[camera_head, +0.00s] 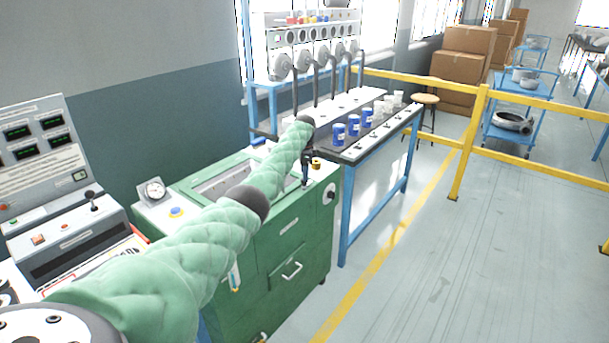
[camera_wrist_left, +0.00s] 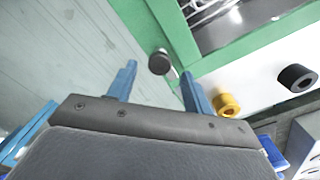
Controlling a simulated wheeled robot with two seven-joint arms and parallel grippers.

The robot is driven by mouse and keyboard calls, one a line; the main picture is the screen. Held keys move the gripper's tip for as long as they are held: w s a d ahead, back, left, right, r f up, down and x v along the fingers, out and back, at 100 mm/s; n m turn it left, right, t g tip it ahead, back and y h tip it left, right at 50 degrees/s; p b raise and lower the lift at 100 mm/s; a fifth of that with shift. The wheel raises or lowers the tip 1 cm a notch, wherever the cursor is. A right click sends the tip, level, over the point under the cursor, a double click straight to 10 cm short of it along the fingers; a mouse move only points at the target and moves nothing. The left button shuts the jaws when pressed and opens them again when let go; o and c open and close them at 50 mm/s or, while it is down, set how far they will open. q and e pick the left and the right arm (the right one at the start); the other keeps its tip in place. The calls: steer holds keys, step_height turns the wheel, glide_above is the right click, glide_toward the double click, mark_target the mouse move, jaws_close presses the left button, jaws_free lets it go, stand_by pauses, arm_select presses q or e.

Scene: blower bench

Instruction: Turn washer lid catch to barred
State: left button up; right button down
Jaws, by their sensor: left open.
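The green washer (camera_head: 262,232) stands in the middle of the head view, with a framed lid window (camera_head: 222,180) on top. My left arm reaches over it, and my left gripper (camera_head: 305,182) points down near its right end. In the left wrist view my left gripper (camera_wrist_left: 158,69) is open, its two blue fingers apart. A dark round knob (camera_wrist_left: 160,62) on the washer's edge shows between and beyond the fingertips; contact cannot be told. A black knob (camera_head: 331,193) also shows on the washer's right side. Which part is the lid catch, and its setting, I cannot tell.
A yellow knob (camera_wrist_left: 227,105) and a black cylinder (camera_wrist_left: 297,78) stand on the washer top near the gripper. A gauge (camera_head: 153,190) sits at its left. A blue-legged bench (camera_head: 346,215) with blue cans stands behind. The floor at right is clear before a yellow rail.

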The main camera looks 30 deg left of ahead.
arm_select(q)
steer(key=shift+f, duration=1.3)
arm_select(e)
steer(key=shift+s+d+f, duration=0.1)
steer(key=shift+s+f, duration=0.15)
steer(key=shift+f, duration=0.3)
steer(key=shift+s+d+f, duration=0.1)
steer(key=shift+s+f, duration=0.1)
steer(key=shift+f, duration=0.35)
arm_select(q)
steer(key=shift+c, duration=0.4)
steer(key=c, duration=0.9)
